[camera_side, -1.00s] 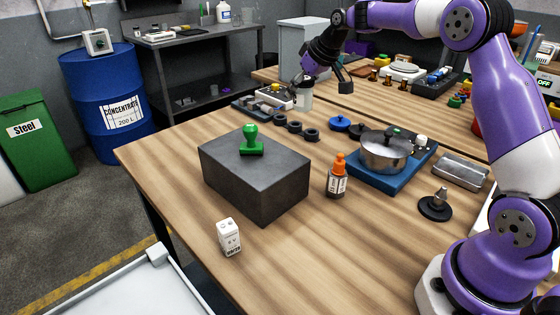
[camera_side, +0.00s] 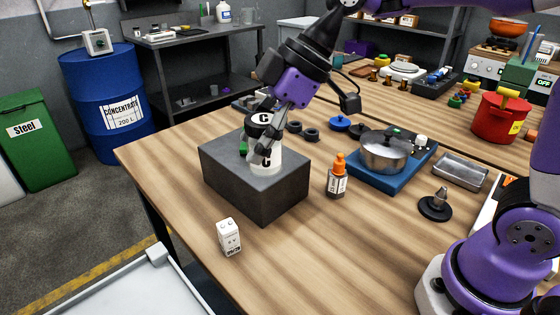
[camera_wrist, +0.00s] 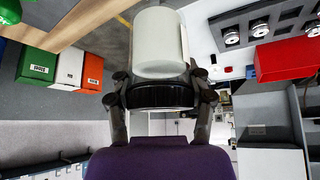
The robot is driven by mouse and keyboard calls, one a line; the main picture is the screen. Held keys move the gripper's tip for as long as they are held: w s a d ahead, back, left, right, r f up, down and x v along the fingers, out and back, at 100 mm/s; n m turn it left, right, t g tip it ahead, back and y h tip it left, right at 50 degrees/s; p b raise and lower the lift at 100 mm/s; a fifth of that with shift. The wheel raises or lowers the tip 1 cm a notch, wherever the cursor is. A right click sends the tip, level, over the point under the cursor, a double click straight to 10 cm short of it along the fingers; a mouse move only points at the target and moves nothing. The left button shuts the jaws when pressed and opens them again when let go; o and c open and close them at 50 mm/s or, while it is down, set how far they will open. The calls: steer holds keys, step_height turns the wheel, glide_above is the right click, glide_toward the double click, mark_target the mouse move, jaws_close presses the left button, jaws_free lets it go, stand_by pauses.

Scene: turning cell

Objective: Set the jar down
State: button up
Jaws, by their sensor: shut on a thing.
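A white jar (camera_side: 266,161) with a black lid (camera_side: 262,120) marked C is upright over the dark grey block (camera_side: 243,193). I cannot tell whether its base touches the block's top. My gripper (camera_side: 258,143) comes down from above, shut on the jar, and partly covers it. In the wrist view, the two fingers (camera_wrist: 160,94) press on both sides of the black lid, and the white jar body (camera_wrist: 160,42) extends beyond them.
An orange-capped bottle (camera_side: 337,177) stands right of the block. A pot (camera_side: 384,155) sits on a blue base further right. A small white block (camera_side: 229,237) stands in front. The bare table front (camera_side: 310,255) is free.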

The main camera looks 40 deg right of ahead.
steer(key=s+a+f+n+g, duration=0.1)
steer(key=s+a+n+g, duration=0.2)
steer(key=s, duration=0.7)
steer(key=s+a+f+n+g, duration=0.1)
steer(key=s+a+n, duration=0.3)
steer(key=s, duration=0.5)
steer(key=shift+n+y, duration=0.3)
steer(key=shift+y, duration=0.1)
steer(key=w+d+f, duration=0.1)
steer(key=w+f, duration=0.2)
steer(key=f, duration=0.1)
steer(key=w+d+f, duration=0.2)
steer(key=w+f, duration=0.2)
steer(key=w+d+f, duration=0.2)
steer(key=w+f, duration=0.1)
steer(key=f, duration=0.1)
steer(key=shift+w+d, duration=0.25)
steer(key=shift+w, duration=0.15)
steer(key=shift+f, duration=1.95)
steer(key=shift+f, duration=0.2)
steer(key=o, duration=1.2)
